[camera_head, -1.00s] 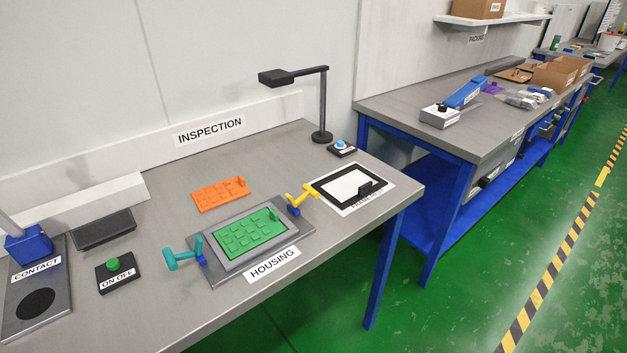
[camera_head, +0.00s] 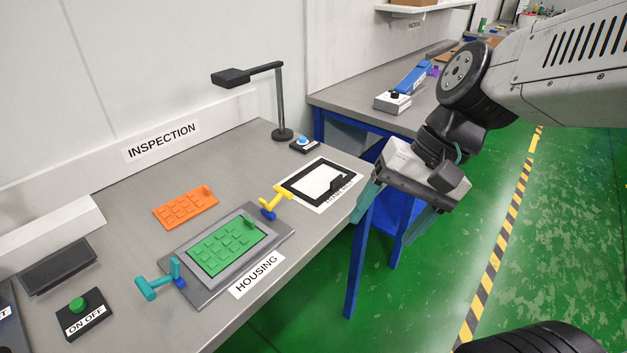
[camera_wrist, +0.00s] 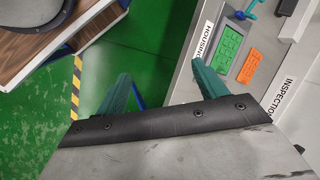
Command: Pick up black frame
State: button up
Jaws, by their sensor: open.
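The black frame (camera_head: 297,191) lies flat on a white labelled sheet at the right end of the inspection table in the head view. A small black tab stands up at its right side. My gripper (camera_head: 396,216) is open and empty, just right of the frame, beyond the table's edge, over the green floor. In the wrist view my gripper (camera_wrist: 160,88) shows two teal fingers spread wide with nothing between them. The frame cannot be made out in the wrist view.
A housing fixture (camera_head: 283,219) with a green board and yellow and teal clamps sits left of the frame. A lamp (camera_head: 282,132) and a blue-button box (camera_head: 304,145) stand behind it. An orange board (camera_head: 185,207) lies farther left. Another blue-legged table (camera_head: 352,97) stands behind.

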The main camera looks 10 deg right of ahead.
jog(key=w+a+f+m+y, duration=0.2)
jog(key=w+a+m+y, duration=0.25)
jog(key=w, duration=0.25)
jog(key=m+t+h, duration=0.1)
jog(key=m+t, duration=1)
jog(key=m, duration=0.9)
send_near(338, 181)
jog(key=shift+w+a+f, duration=0.15)
jog(key=shift+w+a, duration=0.95)
jog(key=shift+w, duration=0.05)
jog(key=shift+w+f+h, duration=0.3)
jog(key=shift+h, duration=0.05)
jog(key=x, duration=0.7)
jog(key=shift+s+a+f, duration=0.1)
jog(key=shift+a+f, duration=0.05)
jog(key=shift+f, duration=0.1)
jog(key=c, duration=1.1)
